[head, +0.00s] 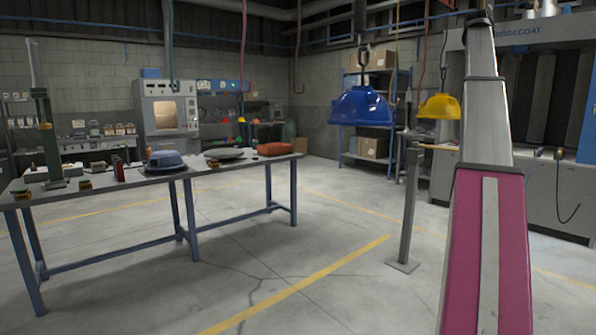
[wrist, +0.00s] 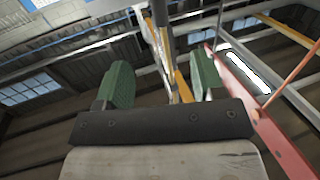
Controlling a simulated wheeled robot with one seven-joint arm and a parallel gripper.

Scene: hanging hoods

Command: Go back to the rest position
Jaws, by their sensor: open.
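My gripper (wrist: 163,80) shows in the wrist view with its two green finger pads spread wide apart. Nothing is held between them. The wrist view looks up past the fingers at the roof beams. In the head view my arm rises on the right side, and my gripper cannot be made out there. A blue hood (head: 361,107) hangs from a hook near the middle of the head view, left of my arm. A yellow hood (head: 440,107) hangs farther back, just left of my arm.
A long workbench (head: 110,187) stands at left, bearing a blue hood-like piece (head: 166,160), an orange piece (head: 273,149) and small items. A grey post (head: 408,210) stands on the floor left of my arm. A shelf rack (head: 375,140) is behind. The floor between bench and post is open.

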